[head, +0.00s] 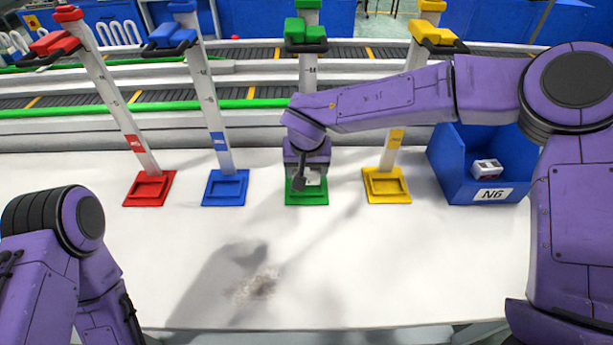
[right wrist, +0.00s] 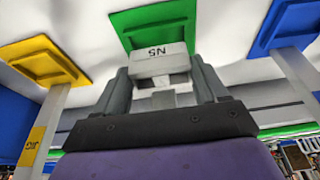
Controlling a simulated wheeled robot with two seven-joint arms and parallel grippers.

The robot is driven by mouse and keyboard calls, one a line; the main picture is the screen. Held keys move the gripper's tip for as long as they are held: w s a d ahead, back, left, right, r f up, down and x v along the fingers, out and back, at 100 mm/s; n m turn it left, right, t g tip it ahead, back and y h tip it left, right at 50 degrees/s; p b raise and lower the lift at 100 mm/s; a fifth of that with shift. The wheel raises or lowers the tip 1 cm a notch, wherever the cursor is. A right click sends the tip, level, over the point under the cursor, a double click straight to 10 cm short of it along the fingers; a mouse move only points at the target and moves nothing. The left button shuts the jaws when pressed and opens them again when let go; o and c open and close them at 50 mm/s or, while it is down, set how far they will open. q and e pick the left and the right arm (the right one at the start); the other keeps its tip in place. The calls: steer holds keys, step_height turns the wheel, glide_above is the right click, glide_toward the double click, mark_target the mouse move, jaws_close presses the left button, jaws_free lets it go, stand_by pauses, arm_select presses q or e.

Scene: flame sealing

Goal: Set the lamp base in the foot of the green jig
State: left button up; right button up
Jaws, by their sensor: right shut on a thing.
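The green jig stands in the middle of the table in the head view, with its green foot (head: 306,198) on the white top and a green head (head: 305,32) above. My right gripper (head: 307,181) is over this foot and shut on a white lamp base (head: 314,177), mostly hidden by the gripper. In the right wrist view, the lamp base (right wrist: 160,60) sits between the two grey fingers, with dark marking on it, in front of the green foot (right wrist: 150,18). I cannot tell whether it touches the foot. My left arm shows at lower left; its gripper is out of view.
Red (head: 149,188), blue (head: 226,188) and yellow (head: 386,186) jig feet stand beside the green one. A blue bin marked N6 (head: 450,165) holds a white piece (head: 487,169) at right. The front table is clear apart from a stain (head: 262,285). Conveyors run behind.

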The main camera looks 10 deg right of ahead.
mark_target(306, 174)
steer(key=x, duration=0.3)
steer(key=shift+s+a+f, duration=0.1)
steer(key=shift+s+f, duration=0.1)
steer(key=shift+s, duration=0.05)
steer(key=shift+s, duration=0.15)
steer(key=o, duration=1.1)
steer(key=shift+f, duration=0.1)
steer(key=shift+o, duration=0.2)
steer(key=v, duration=0.7)
steer(key=shift+r, duration=0.45)
